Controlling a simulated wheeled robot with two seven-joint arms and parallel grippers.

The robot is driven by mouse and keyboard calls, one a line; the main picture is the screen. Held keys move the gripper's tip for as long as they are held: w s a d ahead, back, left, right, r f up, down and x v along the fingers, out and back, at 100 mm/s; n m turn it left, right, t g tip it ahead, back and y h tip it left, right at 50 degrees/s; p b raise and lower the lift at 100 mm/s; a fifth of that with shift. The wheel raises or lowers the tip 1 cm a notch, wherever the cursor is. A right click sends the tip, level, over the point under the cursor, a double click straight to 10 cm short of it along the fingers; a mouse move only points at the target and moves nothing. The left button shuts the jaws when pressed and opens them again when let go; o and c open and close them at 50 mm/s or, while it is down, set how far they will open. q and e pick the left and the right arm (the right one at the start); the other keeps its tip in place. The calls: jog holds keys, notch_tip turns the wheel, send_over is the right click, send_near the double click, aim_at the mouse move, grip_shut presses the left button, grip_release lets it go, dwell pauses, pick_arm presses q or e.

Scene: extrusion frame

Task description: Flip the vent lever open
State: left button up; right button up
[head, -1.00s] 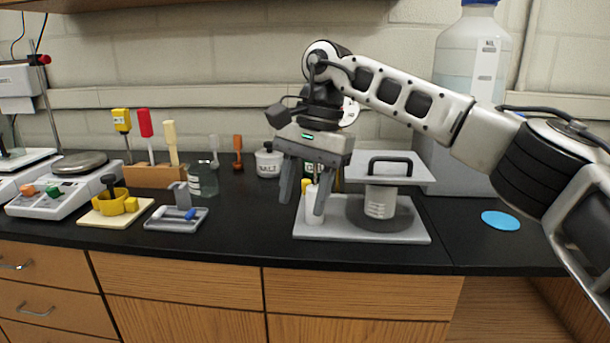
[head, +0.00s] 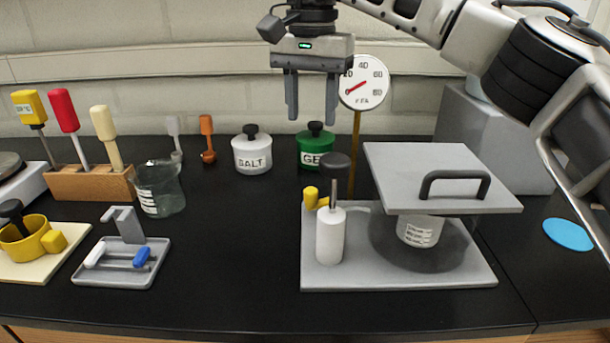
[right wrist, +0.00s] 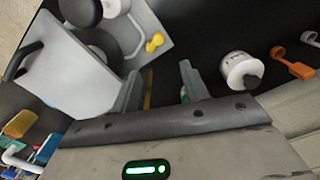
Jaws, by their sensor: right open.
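The vent lever appears to be the small yellow piece (head: 311,197) on the grey base plate (head: 400,281), left of and behind the white cylinder (head: 330,238) with a black knob. It also shows in the right wrist view (right wrist: 155,41), beside a thin grey tube. My right gripper (head: 311,112) is open and empty, fingers pointing down, well above the lever in the picture and apart from it. In the right wrist view the open fingers (right wrist: 160,85) show below the yellow piece. My left gripper is not in view.
A flat grey plate with a black handle (head: 440,165) sits over a labelled container (head: 420,230). A round gauge (head: 363,83) on a brown post stands behind. Salt (head: 252,152) and green (head: 316,147) jars stand at the back.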

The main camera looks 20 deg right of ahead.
aim_at(311, 190)
jog(key=f, duration=1.4)
jog(key=shift+s+f+p, duration=0.25)
jog(key=shift+f+p, duration=0.1)
